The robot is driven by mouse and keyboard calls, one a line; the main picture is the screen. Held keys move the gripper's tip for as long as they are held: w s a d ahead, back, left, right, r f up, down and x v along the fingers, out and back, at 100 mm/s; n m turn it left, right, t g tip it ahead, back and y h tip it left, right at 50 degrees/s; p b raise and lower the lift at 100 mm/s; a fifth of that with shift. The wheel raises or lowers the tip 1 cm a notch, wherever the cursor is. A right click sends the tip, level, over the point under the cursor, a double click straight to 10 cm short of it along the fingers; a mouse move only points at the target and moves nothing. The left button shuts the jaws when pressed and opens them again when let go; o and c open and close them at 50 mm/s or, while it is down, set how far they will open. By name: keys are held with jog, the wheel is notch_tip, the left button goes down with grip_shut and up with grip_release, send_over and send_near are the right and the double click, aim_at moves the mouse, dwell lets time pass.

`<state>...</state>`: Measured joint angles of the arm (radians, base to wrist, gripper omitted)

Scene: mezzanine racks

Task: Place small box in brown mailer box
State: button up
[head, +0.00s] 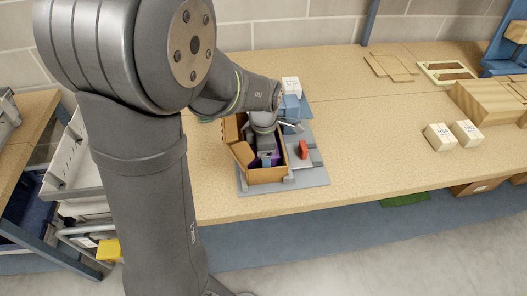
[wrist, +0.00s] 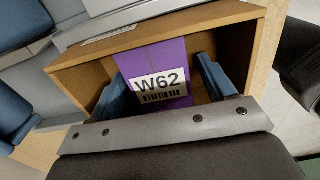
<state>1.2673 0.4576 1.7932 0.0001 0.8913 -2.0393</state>
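The brown mailer box (head: 267,177) stands open on a grey fixture board, with its lid flap raised on the left. In the wrist view its tan wall edge (wrist: 228,15) frames the opening. The small box is purple (wrist: 150,60) with a white W62 label, and lies inside the mailer. A little purple also shows in the head view (head: 276,160). My gripper (head: 266,158) points down into the mailer. In the wrist view its blue fingers stand on either side of the purple box, with a gap visible at the right finger. Contact on the left side is unclear.
The grey board (head: 313,178) carries a red part (head: 303,149) and blue parts. A white box (head: 291,85) stands behind. Two white boxes (head: 439,136) and a wooden box (head: 485,103) are at right. The wooden tabletop between is clear.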

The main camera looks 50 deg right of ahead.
notch_tip(320, 180, up, 12)
jog(key=shift+r, duration=0.2)
dwell(0.4)
jog(key=shift+f, duration=0.15)
notch_tip(320, 180, down, 12)
jog(key=shift+r, duration=1.8)
